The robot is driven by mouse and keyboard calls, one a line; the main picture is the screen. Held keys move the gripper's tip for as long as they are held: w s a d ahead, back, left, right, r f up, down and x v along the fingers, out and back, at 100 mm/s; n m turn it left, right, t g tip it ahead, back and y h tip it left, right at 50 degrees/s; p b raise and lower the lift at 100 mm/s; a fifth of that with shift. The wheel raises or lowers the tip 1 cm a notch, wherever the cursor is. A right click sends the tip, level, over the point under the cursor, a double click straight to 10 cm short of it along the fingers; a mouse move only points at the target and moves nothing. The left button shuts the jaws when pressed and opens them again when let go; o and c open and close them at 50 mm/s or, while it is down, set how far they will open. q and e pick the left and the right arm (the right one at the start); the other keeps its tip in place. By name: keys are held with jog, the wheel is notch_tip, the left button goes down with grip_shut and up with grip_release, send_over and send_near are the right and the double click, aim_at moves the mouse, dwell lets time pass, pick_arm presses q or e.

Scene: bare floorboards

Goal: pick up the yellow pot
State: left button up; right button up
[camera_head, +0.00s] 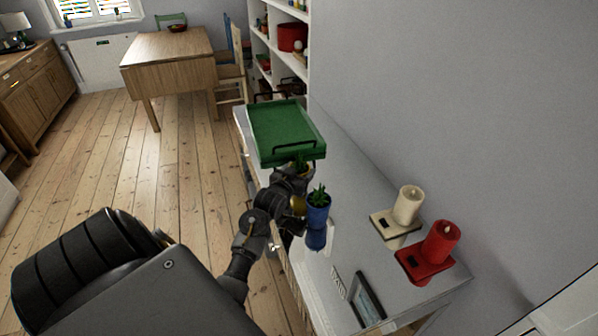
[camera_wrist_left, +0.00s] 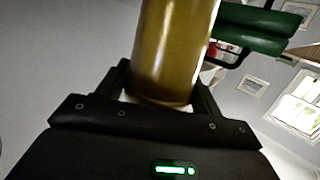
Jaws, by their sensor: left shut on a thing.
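The yellow pot (camera_wrist_left: 172,50) fills the top middle of the left wrist view, between the two fingers of my left gripper (camera_wrist_left: 165,92), which is shut on it. In the head view my left gripper (camera_head: 293,174) is over the cabinet, at the near edge of the green tray. The yellow pot (camera_head: 304,170) with its green plant is mostly hidden there by the gripper. A yellow patch below the gripper looks like its reflection in the glossy top. My right gripper is in neither view.
A blue pot (camera_head: 318,212) with a plant stands close to my left gripper on the cabinet (camera_head: 355,205). The green tray (camera_head: 285,130) is just beyond. A cream candle (camera_head: 408,205), a red candle (camera_head: 440,243) and a picture frame (camera_head: 366,299) are nearer on the right.

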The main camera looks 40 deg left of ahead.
aim_at(299, 163)
pick_arm(q)
jog(key=shift+r, duration=0.1)
jog(key=shift+c, duration=1.4)
jog(key=shift+r, duration=0.1)
jog(key=shift+r, duration=0.2)
notch_tip(299, 163, up, 2)
jog(key=shift+r+b, duration=0.15)
jog(key=shift+b, duration=0.3)
jog(key=s+d+r, duration=0.2)
jog(key=s+r, duration=0.8)
jog(key=s, duration=0.3)
jog(key=shift+s+d+p, duration=0.2)
jog(key=shift+s+p, duration=0.1)
jog(key=shift+s, duration=0.05)
